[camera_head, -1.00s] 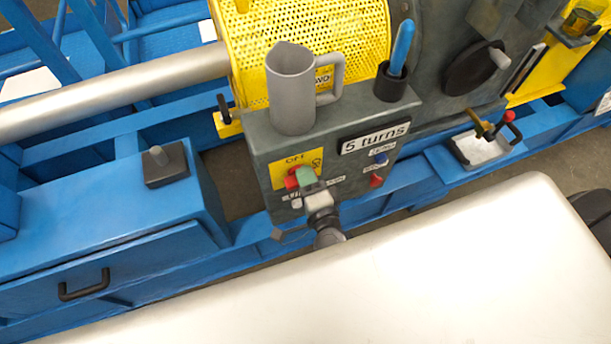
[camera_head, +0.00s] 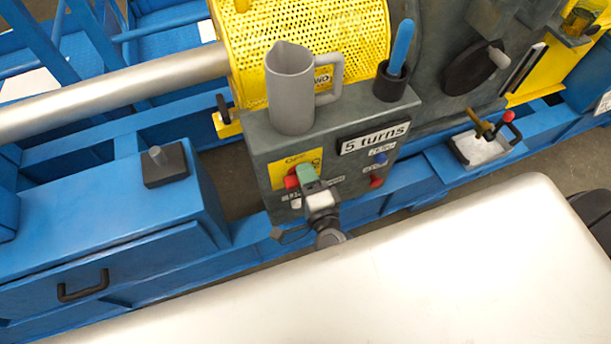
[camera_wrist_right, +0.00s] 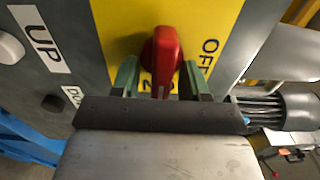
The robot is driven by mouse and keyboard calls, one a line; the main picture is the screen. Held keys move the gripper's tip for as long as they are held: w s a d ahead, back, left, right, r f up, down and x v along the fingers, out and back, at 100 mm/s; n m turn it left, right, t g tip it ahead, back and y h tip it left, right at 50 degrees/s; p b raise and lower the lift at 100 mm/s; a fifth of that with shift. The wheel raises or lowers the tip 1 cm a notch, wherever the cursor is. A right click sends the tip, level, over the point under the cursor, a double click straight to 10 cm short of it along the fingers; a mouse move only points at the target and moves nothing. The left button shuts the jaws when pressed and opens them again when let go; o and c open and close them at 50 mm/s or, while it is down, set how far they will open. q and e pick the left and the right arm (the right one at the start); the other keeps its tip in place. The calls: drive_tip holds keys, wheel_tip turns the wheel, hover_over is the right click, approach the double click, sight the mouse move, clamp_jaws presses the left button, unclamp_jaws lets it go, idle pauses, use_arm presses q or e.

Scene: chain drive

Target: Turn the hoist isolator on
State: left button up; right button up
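The hoist isolator is a red knob (camera_wrist_right: 162,58) on a yellow plate (camera_wrist_right: 112,22) marked OFF, on the grey control box. Part of the lettering below the knob is hidden behind the gripper. Which mark the knob points at is unclear. My left gripper is not in view.
The grey control box (camera_head: 262,140) carries a grey jug (camera_head: 291,95) and a black cup (camera_head: 390,84) with a blue-handled tool. Nearby are a "5 turns" sign (camera_head: 373,139), a blue button (camera_head: 381,158) and a red button (camera_head: 376,181). An UP button (camera_wrist_right: 10,47) sits beside the plate.

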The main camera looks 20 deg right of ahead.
drive_tip(key=s+b, duration=0.1)
drive_tip(key=s, duration=0.9)
drive_tip(key=shift+s+d, duration=0.15)
drive_tip(key=shift+s, duration=0.25)
drive_tip(key=s+d+f+n+g+y+p, duration=0.15)
drive_tip(key=s+f+n+g, duration=0.35)
drive_tip(key=f, duration=0.7)
drive_tip(key=s+d+f+n+g+y+p, duration=0.1)
drive_tip(key=f+n+g+p, duration=0.15)
drive_tip(key=f+n, duration=0.75)
drive_tip(key=s+d+f+n+g+h, duration=0.1)
drive_tip(key=s+d+f+n+g, duration=0.1)
drive_tip(key=s+d+f+g, duration=0.2)
drive_tip(key=s+d+f+n+g+h+p, duration=0.1)
drive_tip(key=s+d+f+n+g+h, duration=0.1)
drive_tip(key=s+f, duration=0.7)
drive_tip(key=s+d+n+g, duration=0.1)
drive_tip(key=s+d+g, duration=0.1)
drive_tip(key=s+g, duration=0.1)
drive_tip(key=shift+f, duration=0.3)
drive_tip(key=shift+g, duration=0.25)
